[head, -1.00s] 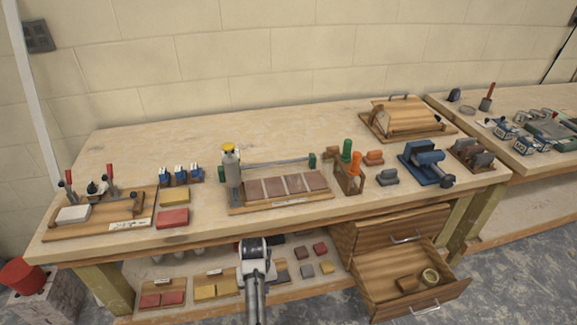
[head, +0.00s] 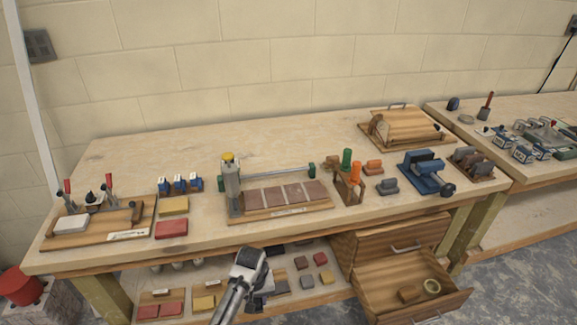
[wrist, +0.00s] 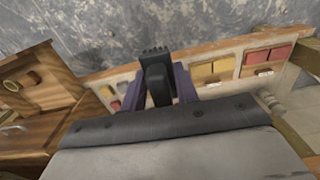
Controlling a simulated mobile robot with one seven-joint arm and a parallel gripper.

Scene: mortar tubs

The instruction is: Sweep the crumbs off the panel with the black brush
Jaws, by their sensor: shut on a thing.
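My gripper (wrist: 158,90) is shut on a black brush (wrist: 154,62), which sticks out between the two purple fingers in the wrist view. In the head view my arm's end is in front of the workbench, below its front edge, and the brush cannot be made out clearly there. A wooden board (head: 255,214) with several brown tiles (head: 290,193) lies at the middle of the bench top; I cannot tell for sure if this is the panel. No crumbs can be made out at this size.
A grey bottle with a yellow cap (head: 229,175) stands at the board's left end. An orange-handled tool (head: 354,168) stands to its right. An open drawer (head: 380,270) juts out at lower right.

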